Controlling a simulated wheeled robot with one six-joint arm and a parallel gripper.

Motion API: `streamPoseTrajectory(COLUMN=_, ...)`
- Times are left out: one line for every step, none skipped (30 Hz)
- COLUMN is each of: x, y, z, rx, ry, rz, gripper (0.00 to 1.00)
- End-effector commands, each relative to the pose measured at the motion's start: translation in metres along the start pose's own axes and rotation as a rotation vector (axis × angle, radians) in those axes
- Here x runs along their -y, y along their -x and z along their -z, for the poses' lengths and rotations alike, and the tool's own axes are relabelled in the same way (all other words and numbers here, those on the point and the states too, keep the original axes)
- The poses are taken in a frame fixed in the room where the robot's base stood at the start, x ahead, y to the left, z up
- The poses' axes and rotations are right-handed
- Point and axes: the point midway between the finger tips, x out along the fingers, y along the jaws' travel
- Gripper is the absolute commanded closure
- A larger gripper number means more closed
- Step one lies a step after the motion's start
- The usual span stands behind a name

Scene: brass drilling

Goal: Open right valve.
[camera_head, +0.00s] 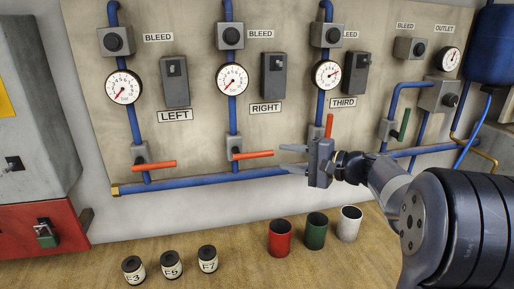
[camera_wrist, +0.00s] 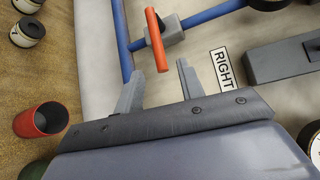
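The right valve's orange-red lever (camera_head: 253,154) lies level across its blue pipe, pointing right, below the RIGHT label (camera_head: 266,107). My gripper (camera_head: 284,157) is just right of the lever's free end, its two fingers apart and pointing left toward it. In the wrist view the lever (camera_wrist: 156,40) points down toward my gripper (camera_wrist: 159,72). The lever's tip appears at or near the gap between the fingertips. Nothing is held between the fingers. I cannot tell whether a finger touches the lever.
The left valve lever (camera_head: 154,165) is also level. The third valve lever (camera_head: 329,125) stands upright close behind my gripper. A green lever (camera_head: 404,124) is farther right. Red (camera_head: 279,238), green (camera_head: 315,231) and white (camera_head: 349,225) cups stand on the bench below, beside several labelled jars (camera_head: 171,265).

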Motion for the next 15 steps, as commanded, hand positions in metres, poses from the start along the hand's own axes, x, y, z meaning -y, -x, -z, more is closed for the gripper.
streamPoseTrajectory(x=0.001, y=-0.007, z=-0.001, rx=0.003, ry=0.000, rz=-0.002, gripper=0.63)
streamPoseTrajectory(x=0.001, y=-0.013, z=-0.002, rx=0.005, ry=0.000, rz=-0.002, gripper=0.63)
streamPoseTrajectory(x=0.001, y=-0.019, z=-0.002, rx=0.005, ry=-0.002, rz=-0.003, gripper=0.63)
streamPoseTrajectory(x=0.001, y=-0.025, z=-0.002, rx=0.005, ry=-0.003, rz=-0.003, gripper=0.63)
streamPoseTrajectory(x=0.002, y=-0.032, z=-0.002, rx=0.006, ry=-0.003, rz=-0.003, gripper=0.63)
streamPoseTrajectory(x=0.002, y=-0.040, z=-0.002, rx=0.005, ry=-0.002, rz=-0.004, gripper=0.63)
streamPoseTrajectory(x=0.001, y=-0.046, z=-0.002, rx=0.006, ry=-0.002, rz=-0.005, gripper=0.63)
streamPoseTrajectory(x=0.001, y=-0.051, z=-0.002, rx=0.005, ry=-0.002, rz=-0.005, gripper=0.63)
streamPoseTrajectory(x=0.002, y=-0.059, z=-0.002, rx=0.005, ry=-0.002, rz=-0.003, gripper=0.63)
streamPoseTrajectory(x=0.002, y=-0.064, z=-0.002, rx=0.005, ry=-0.002, rz=-0.004, gripper=0.63)
streamPoseTrajectory(x=0.001, y=-0.070, z=-0.002, rx=0.004, ry=-0.002, rz=-0.005, gripper=0.63)
streamPoseTrajectory(x=0.001, y=-0.076, z=-0.002, rx=0.004, ry=-0.002, rz=-0.005, gripper=0.63)
streamPoseTrajectory(x=0.001, y=-0.080, z=-0.002, rx=0.003, ry=-0.001, rz=-0.004, gripper=0.63)
streamPoseTrajectory(x=0.001, y=-0.084, z=-0.002, rx=0.003, ry=-0.001, rz=-0.004, gripper=0.63)
streamPoseTrajectory(x=0.001, y=-0.088, z=-0.001, rx=0.003, ry=-0.001, rz=-0.004, gripper=0.63)
